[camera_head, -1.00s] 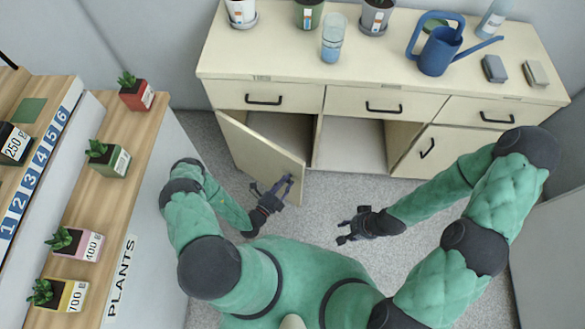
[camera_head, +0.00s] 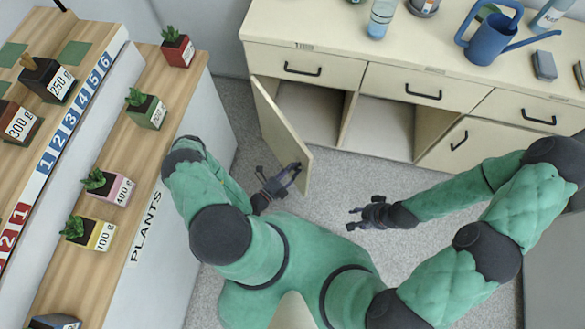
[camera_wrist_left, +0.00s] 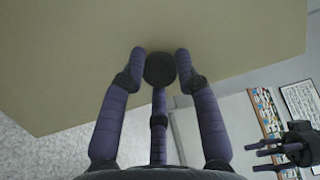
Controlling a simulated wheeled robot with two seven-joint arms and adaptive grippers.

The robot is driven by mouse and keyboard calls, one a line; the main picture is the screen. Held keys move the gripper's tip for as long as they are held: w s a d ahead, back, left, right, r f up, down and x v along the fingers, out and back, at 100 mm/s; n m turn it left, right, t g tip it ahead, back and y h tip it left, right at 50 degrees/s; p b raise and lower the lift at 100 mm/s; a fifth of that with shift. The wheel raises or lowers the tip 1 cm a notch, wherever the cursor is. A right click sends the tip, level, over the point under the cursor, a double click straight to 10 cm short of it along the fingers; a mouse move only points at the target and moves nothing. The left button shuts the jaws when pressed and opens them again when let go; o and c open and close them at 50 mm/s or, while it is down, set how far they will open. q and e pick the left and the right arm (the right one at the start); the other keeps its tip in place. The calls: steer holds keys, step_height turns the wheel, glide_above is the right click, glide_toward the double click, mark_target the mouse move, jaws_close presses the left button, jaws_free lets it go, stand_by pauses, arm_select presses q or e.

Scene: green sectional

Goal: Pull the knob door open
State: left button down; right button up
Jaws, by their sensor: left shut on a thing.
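The cream knob door (camera_head: 278,122) of the low cabinet stands swung out from its left edge, with the compartment behind it showing. It also fills the top of the left wrist view (camera_wrist_left: 75,60). Its round black knob (camera_wrist_left: 160,71) sits between the fingers of my left gripper (camera_wrist_left: 158,60), which is shut on it. In the head view my left gripper (camera_head: 293,170) is at the door's free end and the knob is hidden. My right gripper (camera_head: 362,213) is open and empty, apart from the door, above the floor to its right.
The cabinet top (camera_head: 330,32) holds a blue watering can (camera_head: 490,38) and a glass (camera_head: 381,18). A plant shelf (camera_head: 135,150) with several small potted plants stands close on the left. Grey floor (camera_head: 335,185) is clear between the door and my right gripper.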

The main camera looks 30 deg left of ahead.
mark_target(298, 149)
arm_select(q)
steer(key=c, duration=1.2)
jaws_free()
steer(key=shift+w+a+y, duration=0.15)
steer(key=shift+w+a, duration=0.05)
steer(key=shift+a, duration=0.3)
steer(key=shift+w+a+y, duration=0.15)
steer(key=shift+w+a, duration=0.05)
steer(key=shift+a, duration=0.25)
steer(key=shift+d, duration=0.2)
steer(key=shift+s+r, duration=0.1)
steer(key=shift+r, duration=4.85)
